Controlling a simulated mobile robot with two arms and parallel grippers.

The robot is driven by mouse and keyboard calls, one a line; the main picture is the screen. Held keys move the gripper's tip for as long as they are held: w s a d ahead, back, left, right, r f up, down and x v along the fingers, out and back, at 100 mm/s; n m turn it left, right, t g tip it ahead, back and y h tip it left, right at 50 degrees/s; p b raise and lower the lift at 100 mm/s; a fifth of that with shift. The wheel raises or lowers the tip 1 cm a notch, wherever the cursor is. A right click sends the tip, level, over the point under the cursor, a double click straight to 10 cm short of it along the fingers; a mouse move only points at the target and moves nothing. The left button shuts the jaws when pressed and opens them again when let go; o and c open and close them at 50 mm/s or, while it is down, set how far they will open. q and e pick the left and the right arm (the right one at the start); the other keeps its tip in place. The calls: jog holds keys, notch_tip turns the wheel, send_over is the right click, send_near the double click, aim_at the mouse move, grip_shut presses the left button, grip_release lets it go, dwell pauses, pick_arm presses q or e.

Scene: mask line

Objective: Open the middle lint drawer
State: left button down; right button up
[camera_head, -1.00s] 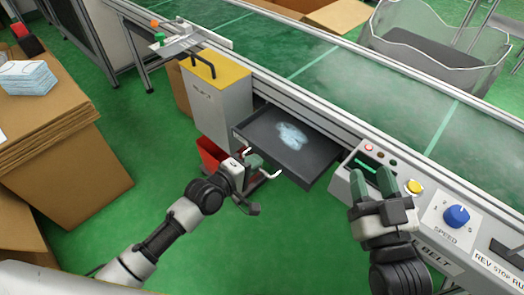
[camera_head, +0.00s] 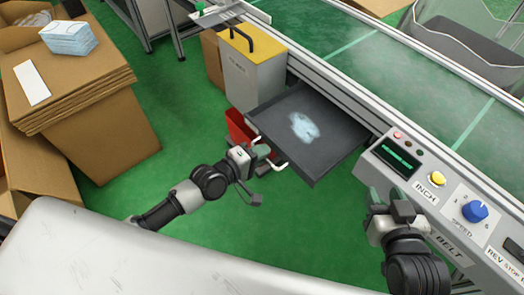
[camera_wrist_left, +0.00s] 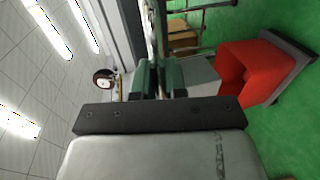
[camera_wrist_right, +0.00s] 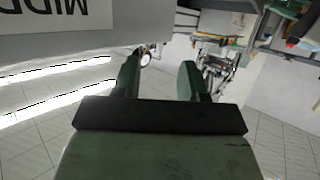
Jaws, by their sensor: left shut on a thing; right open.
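The dark grey lint drawer (camera_head: 330,146) sticks out from the side of the belt machine, with a pale patch of lint (camera_head: 304,127) on its floor. A light U-shaped handle (camera_head: 281,167) is on its front. My left gripper (camera_head: 262,152) is shut on this handle; in the left wrist view its green fingers (camera_wrist_left: 159,78) close around a thin bar. My right gripper (camera_head: 385,196) is open and empty beside the control panel. Its fingers (camera_wrist_right: 160,78) stand apart in the right wrist view, near a grey face with an upside-down label (camera_wrist_right: 58,14) reading "MIDD".
A grey box with a yellow lid (camera_head: 253,65) stands left of the drawer, with a red bin (camera_head: 238,128) below it. The control panel (camera_head: 425,185) with buttons and a blue speed knob (camera_head: 475,210) lies right. Cartons (camera_head: 85,100) stand left. Green floor is clear before the drawer.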

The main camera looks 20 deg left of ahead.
pick_arm(q)
jog(key=c, duration=1.2)
grip_release()
jog(key=shift+s+a, duration=0.1)
jog(key=p+v, duration=0.2)
jog(key=v, duration=0.8)
jog(key=shift+s, duration=0.2)
pick_arm(e)
jog(key=s+d+f+g+h, duration=0.1)
jog(key=s+d+f+g, duration=0.1)
jog(key=s+f+g, duration=0.3)
jog(key=shift+s+d+g+h, duration=0.2)
jog(key=shift+g+h, duration=0.2)
pick_arm(q)
jog(key=shift+a, duration=0.1)
